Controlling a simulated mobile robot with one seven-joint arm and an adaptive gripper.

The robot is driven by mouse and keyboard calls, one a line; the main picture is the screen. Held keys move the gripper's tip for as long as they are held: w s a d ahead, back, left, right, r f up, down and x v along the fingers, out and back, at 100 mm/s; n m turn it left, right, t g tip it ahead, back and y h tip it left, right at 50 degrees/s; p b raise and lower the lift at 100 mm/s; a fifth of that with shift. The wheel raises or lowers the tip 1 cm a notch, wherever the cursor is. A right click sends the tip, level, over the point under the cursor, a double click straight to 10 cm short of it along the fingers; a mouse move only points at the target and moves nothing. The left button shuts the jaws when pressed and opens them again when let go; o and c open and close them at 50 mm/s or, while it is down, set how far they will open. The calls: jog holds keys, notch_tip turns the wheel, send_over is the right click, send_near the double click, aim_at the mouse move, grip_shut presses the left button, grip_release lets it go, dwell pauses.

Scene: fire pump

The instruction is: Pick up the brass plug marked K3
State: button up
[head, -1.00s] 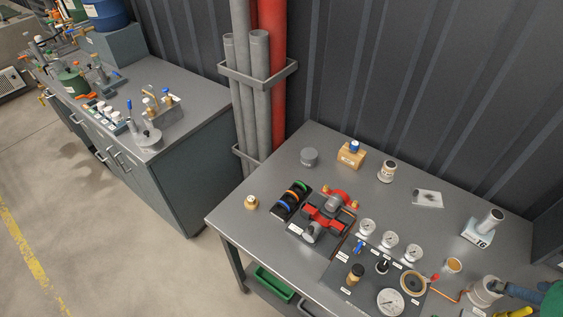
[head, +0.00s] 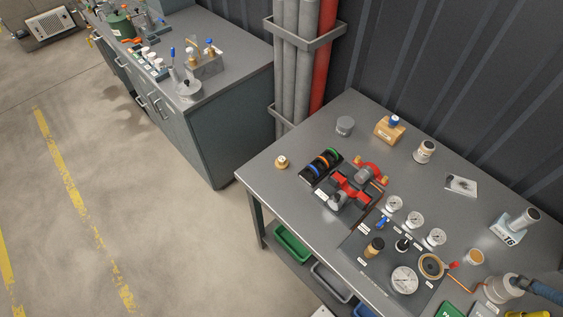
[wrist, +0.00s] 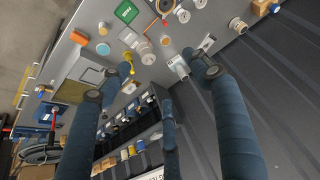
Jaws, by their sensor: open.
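A small brass plug-like piece (head: 281,162) stands alone near the left edge of the grey workbench (head: 262,182) in the head view. Its marking is too small to read, so I cannot tell whether it is K3. Another piece with a brass-coloured body and dark top (head: 374,247) stands on the gauge panel.
Pressure gauges (head: 404,280) fill the front right. The bench around the brass piece is clear.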

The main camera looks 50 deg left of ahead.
jog(key=w+a+r+m+g+y, duration=0.1)
jog(key=w+a+r+g, duration=0.1)
jog(key=w+a, duration=1.15)
jog(key=w+a+f+m+g+p, duration=0.1)
jog(key=w+a+f, duration=0.2)
jog(key=a, duration=0.7)
jog(key=w+a+f+m+g+p, duration=0.1)
jog(key=w+a+f, duration=0.15)
jog(key=a, duration=0.75)
jog(key=a+f, duration=0.4)
jog(key=a, duration=0.5)
jog(key=a+f, duration=0.5)
jog(key=a, duration=0.4)
jog(key=s+a+f+m, duration=0.1)
jog(key=s+a+f, duration=0.4)
jog(key=a, duration=0.3)
jog(key=s+a+f+g+h, duration=0.1)
jog(key=s+a+f, duration=0.4)
jog(key=a+f, duration=0.3)
jog(key=shift+a+m+g+p, duration=0.3)
jog(key=shift+a+m+p, duration=0.05)
jog(key=shift+a+m, duration=0.1)
jog(key=shift+f, duration=0.1)
